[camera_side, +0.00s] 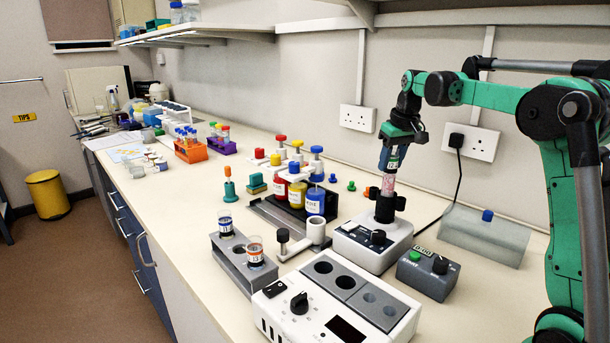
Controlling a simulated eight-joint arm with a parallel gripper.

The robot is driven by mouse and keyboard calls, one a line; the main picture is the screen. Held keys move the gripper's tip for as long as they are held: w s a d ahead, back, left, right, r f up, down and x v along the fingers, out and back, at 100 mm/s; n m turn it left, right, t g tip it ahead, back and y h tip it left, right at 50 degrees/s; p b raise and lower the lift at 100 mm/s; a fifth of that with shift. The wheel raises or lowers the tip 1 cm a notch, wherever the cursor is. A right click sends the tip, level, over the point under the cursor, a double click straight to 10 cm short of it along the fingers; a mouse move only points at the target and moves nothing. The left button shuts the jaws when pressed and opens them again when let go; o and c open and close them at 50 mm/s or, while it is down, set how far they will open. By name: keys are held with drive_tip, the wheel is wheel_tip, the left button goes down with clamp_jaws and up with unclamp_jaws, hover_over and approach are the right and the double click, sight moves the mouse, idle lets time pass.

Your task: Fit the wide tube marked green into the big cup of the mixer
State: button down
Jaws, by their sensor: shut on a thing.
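My gripper (394,148) is shut on the wide tube marked green (389,180), high on its body. The tube is clear with pinkish contents and a dark green band near the jaws. It hangs nearly upright, leaning slightly. The mixer (372,249) is a white box with a dark panel and a knob, below my gripper. Its big black cup (385,209) is directly under the tube. The tube's lower end meets the cup's rim in this view; I cannot tell whether it is inside or just above. A smaller black part (400,203) sits beside the cup.
A grey rack (231,264) holds wide tubes marked blue (226,222) and orange (255,249). A white heater block (338,305) stands in front of the mixer. A dark control box (428,274) and a translucent box (485,238) are to the right. Coloured bottles (315,202) stand behind left.

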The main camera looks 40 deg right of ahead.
drive_tip(key=shift+f, duration=0.1)
idle(0.3)
drive_tip(key=shift+s+x, duration=0.15)
drive_tip(key=shift+x, duration=0.5)
drive_tip(key=shift+s+x, duration=0.15)
drive_tip(key=shift+x, duration=0.5)
drive_tip(key=shift+a+f, duration=0.1)
drive_tip(key=shift+c, duration=2.1)
unclamp_jaws()
